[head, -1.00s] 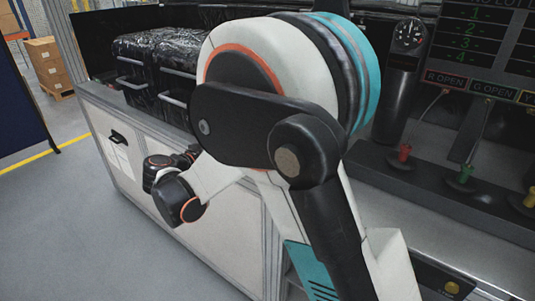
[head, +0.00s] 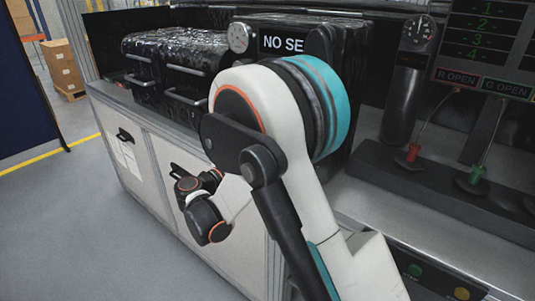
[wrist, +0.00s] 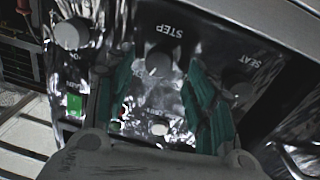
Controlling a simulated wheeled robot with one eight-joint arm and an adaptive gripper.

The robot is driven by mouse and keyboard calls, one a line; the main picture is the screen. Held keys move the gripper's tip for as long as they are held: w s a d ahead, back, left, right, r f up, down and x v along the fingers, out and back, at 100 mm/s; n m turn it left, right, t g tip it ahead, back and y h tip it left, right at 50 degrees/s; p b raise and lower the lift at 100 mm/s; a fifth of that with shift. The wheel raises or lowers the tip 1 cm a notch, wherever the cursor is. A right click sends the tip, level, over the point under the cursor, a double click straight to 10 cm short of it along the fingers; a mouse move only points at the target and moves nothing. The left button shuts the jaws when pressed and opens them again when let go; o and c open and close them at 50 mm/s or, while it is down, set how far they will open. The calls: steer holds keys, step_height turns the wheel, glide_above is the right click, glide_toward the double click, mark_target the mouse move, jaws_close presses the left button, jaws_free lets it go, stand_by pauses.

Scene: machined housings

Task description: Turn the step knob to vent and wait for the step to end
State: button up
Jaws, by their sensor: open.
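In the wrist view the step knob (wrist: 158,62) is a grey round knob under an upside-down STEP label on a dark, shiny panel (wrist: 180,20). My gripper (wrist: 161,60) is open, with one teal finger on each side of the step knob in the picture. I cannot tell whether the fingers touch it or which setting it points to. In the head view my arm hides the knob panel and my fingers are not visible. A display (head: 283,44) reading "NO SE", cut off, and a dial gauge (head: 238,38) show above my arm.
Levers (head: 410,155) stand right.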

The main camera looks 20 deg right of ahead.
steer(key=shift+b+x, duration=0.3)
steer(key=shift+x, duration=1.45)
steer(key=c, duration=1.1)
